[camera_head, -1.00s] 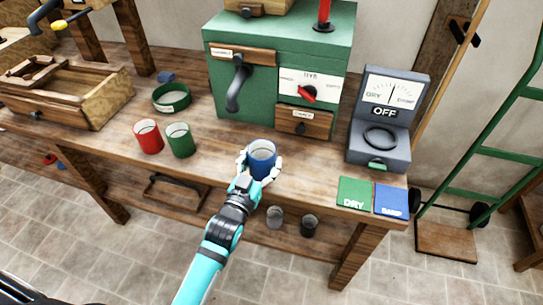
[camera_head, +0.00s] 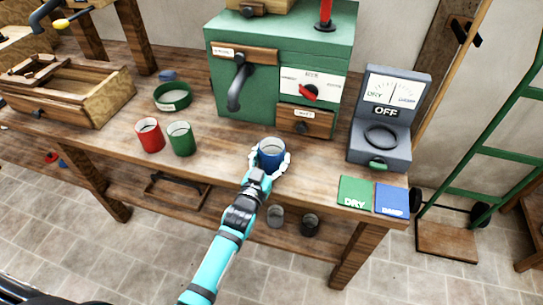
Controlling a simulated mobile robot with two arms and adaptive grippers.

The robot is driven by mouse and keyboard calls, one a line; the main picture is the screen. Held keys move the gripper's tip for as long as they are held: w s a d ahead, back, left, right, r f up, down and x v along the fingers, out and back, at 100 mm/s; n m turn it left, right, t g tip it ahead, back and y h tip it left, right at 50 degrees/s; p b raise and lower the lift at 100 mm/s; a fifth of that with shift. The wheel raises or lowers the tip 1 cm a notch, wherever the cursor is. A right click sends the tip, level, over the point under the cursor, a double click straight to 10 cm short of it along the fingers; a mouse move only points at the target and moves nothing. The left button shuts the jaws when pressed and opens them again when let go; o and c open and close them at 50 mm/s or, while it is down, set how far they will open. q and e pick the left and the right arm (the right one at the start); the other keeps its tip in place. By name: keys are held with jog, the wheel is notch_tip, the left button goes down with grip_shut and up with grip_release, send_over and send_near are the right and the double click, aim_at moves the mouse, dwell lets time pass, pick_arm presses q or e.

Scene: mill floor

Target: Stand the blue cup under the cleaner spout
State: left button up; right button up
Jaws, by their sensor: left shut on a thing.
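The blue cup (camera_head: 271,154) is upright at the front part of the bench, in front of the green cleaner (camera_head: 275,75). My left gripper (camera_head: 270,162) is shut around it from the front; I cannot tell whether the cup touches the bench. The black curved spout (camera_head: 238,88) hangs from the cleaner's front at the left, under a wooden labelled board. The cup is to the right of the spout and nearer to me. My right gripper is not in view.
A red cup (camera_head: 150,136) and a green cup (camera_head: 181,140) stand left of the spout, with a round green tray (camera_head: 173,97) behind them. A grey meter (camera_head: 380,135) marked OFF stands at the right, near green (camera_head: 355,191) and blue (camera_head: 392,200) mats. Bench below the spout is clear.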

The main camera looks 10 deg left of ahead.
pick_arm(q)
jog(key=o, duration=1.4)
jog(key=shift+c, duration=0.2)
jog(key=s+a, duration=0.1)
jog(key=s, duration=1.1)
jog(key=s+f+g, duration=0.3)
jog(key=f, duration=0.6)
jog(key=s+f+g, duration=0.2)
jog(key=s+f, duration=0.1)
jog(key=f, duration=0.7)
jog(key=s+f+g, duration=0.3)
jog(key=s+f, duration=0.1)
jog(key=f, duration=0.5)
jog(key=s+a+f+g+y, duration=0.1)
jog(key=s+a+f+g, duration=0.2)
jog(key=s+f, duration=0.6)
jog(key=s+a+f+m+g, duration=0.1)
jog(key=s+a+f+g, duration=0.2)
jog(key=s+f, duration=0.6)
jog(key=s, duration=0.4)
jog(key=shift+g+y, duration=0.4)
jog(key=shift+o, duration=0.3)
jog(key=s+a+f+g, duration=0.2)
jog(key=s, duration=0.5)
jog(key=shift+s+a, duration=0.25)
jog(key=shift+s, duration=0.1)
